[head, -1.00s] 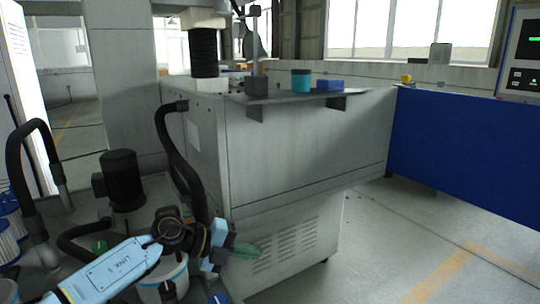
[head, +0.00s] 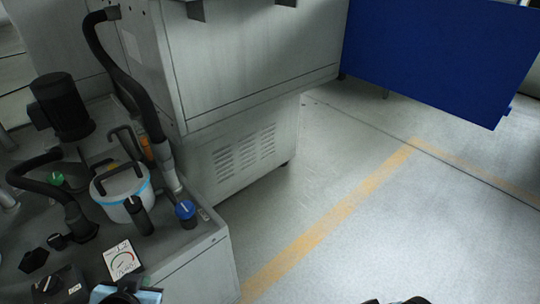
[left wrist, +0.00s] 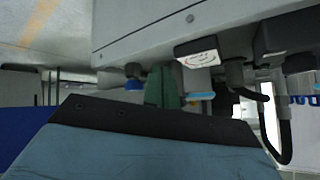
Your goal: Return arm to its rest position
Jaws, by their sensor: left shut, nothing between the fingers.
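My left gripper shows in the left wrist view, where its green fingers (left wrist: 162,86) are together with nothing held between them. They point toward the side of the grey machine tank unit, whose gauge label and fittings hang upside down in that view. In the head view only a black and light blue part of my left arm shows at the bottom left edge, in front of the tank unit (head: 185,262). The fingers cannot be made out there. My right gripper is not in view; only small dark shapes show at the bottom edge.
The tank unit carries a white filter canister (head: 115,207), a black motor (head: 62,108), a blue-capped knob (head: 186,211) and a dial gauge (head: 122,262). A grey machine cabinet (head: 245,75) stands behind. A blue panel (head: 440,55) is at upper right. The floor (head: 400,230) is clear.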

